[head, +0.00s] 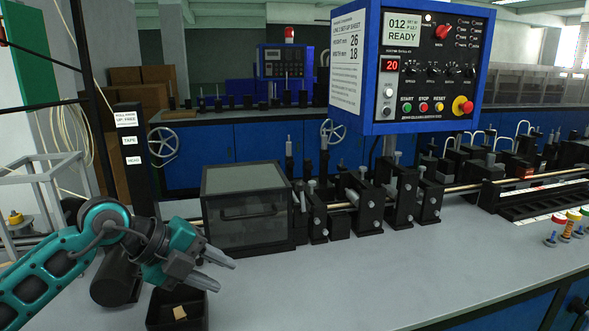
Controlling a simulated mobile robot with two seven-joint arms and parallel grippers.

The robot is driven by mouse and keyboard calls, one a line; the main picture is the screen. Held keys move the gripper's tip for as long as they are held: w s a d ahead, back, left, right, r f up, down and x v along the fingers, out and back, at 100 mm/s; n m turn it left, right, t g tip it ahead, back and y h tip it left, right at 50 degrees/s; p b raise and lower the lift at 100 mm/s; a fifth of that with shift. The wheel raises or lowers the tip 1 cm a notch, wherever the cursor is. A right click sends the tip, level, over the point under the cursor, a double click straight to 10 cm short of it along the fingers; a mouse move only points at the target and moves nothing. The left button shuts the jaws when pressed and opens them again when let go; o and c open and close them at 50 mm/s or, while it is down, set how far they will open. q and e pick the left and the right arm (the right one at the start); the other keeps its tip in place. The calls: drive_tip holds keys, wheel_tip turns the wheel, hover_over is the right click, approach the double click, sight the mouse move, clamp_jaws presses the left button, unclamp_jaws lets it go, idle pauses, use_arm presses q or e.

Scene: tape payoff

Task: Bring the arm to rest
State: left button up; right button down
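My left arm (52,268) is teal and reaches in from the left edge. Its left gripper (222,275) hangs over the bench just above the small black bin. The two grey fingers point right with a gap between them, and nothing shows in the gap. My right gripper does not show.
The black bin (160,310) holds a small tan piece (179,312). A dark covered box (248,207) stands right of the gripper, and a black post (132,157) stands behind the arm. A blue control panel (428,70) reads READY. The grey bench top (340,285) is clear in front.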

use_arm(q)
drive_tip(key=s+d+r+n+t+h, duration=0.45)
drive_tip(key=d+r+t+h, duration=0.3)
drive_tip(key=r+h, duration=0.3)
drive_tip(key=a+f+n+t+y, duration=0.4)
drive_tip(key=a+n+t+y, duration=0.55)
drive_tip(key=n+y, duration=0.6)
drive_tip(key=s+a+f+n+g+y, duration=0.2)
drive_tip(key=a+f+n+g, duration=0.15)
drive_tip(key=f, duration=0.35)
drive_tip(key=s+a+f+n+g+y, duration=0.3)
drive_tip(key=f+n+g, duration=0.1)
drive_tip(key=f, duration=0.2)
drive_tip(key=s+d+f+g+h, duration=0.1)
drive_tip(key=s+f+g, duration=0.45)
drive_tip(key=s, duration=0.35)
drive_tip(key=s+f+g+h, duration=0.1)
drive_tip(key=s+f+g, duration=0.4)
drive_tip(key=s+f, duration=0.3)
drive_tip(key=w+d+f+t+h, duration=0.2)
drive_tip(key=w+d+f+t, duration=0.1)
drive_tip(key=w+f+t, duration=0.3)
wheel_tip(320, 180, down, 2)
drive_tip(key=shift+d+m+t, duration=0.15)
drive_tip(key=shift+m+t, duration=0.2)
drive_tip(key=shift+t, duration=0.35)
